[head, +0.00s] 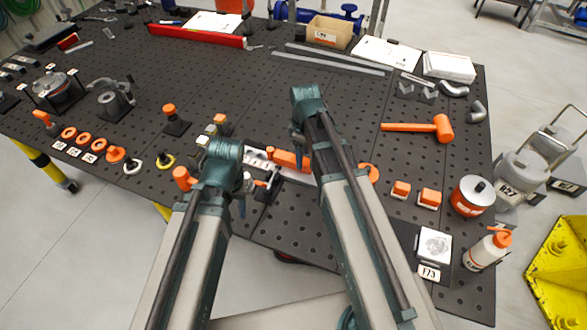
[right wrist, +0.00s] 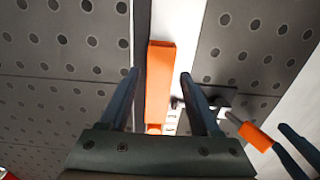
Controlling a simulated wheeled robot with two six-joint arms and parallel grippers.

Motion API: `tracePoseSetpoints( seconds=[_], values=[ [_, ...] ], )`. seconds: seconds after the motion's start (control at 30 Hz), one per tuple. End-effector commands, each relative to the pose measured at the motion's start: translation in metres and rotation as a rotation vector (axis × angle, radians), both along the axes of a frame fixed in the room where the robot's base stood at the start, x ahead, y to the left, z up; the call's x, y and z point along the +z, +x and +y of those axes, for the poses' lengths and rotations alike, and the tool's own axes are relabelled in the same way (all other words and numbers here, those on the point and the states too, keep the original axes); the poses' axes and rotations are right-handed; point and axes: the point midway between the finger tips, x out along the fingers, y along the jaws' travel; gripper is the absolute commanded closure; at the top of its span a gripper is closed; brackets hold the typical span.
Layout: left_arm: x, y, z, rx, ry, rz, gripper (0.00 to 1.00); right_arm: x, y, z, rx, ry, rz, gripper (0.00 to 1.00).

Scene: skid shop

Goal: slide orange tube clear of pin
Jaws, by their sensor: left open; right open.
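The orange tube (head: 288,159) lies along a pale strip near the front middle of the table, partly hidden by my right arm. In the right wrist view the orange tube (right wrist: 160,80) runs lengthwise between the two fingers of my right gripper (right wrist: 160,75). The right gripper is open, with a gap on both sides of the tube. My left gripper (head: 262,184) is open, low over the table to the left of the tube. In the right wrist view a smaller orange piece (right wrist: 256,137) with a grey end is close to the left fingers. I cannot clearly make out the pin.
Orange rings (head: 84,139) and black fixtures (head: 112,100) are at the left. The perforated table (head: 235,90) is fairly clear behind the grippers.

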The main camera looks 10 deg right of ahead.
Motion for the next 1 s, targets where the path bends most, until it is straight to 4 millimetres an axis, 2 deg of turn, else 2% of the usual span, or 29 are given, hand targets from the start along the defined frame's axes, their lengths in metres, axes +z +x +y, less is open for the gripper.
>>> tracePoseSetpoints(
  seconds=[0.03, 0.13, 0.6, 0.93, 1.0],
  values=[
    [-0.0102, 0.0000, 0.0000, 0.000, 0.000, 0.000, 0.50, -0.0101, 0.0000, 0.0000, 0.000, 0.000, 0.000, 0.36],
    [-0.0143, 0.0000, 0.0000, 0.001, 0.000, 0.000, 0.50, -0.0143, 0.0000, 0.0000, 0.000, 0.000, 0.000, 0.36],
    [-0.0134, 0.0000, 0.0000, 0.001, 0.000, 0.000, 0.50, -0.0134, -0.0001, -0.0001, 0.000, 0.000, 0.000, 0.36],
    [-0.0135, 0.0000, 0.0000, 0.001, 0.000, 0.000, 0.50, -0.0135, 0.0000, 0.0000, 0.000, 0.000, 0.000, 0.96],
    [-0.0135, 0.0000, 0.0000, 0.001, 0.000, 0.000, 0.50, -0.0135, -0.0001, -0.0001, 0.000, 0.000, 0.000, 0.97]
  ],
)
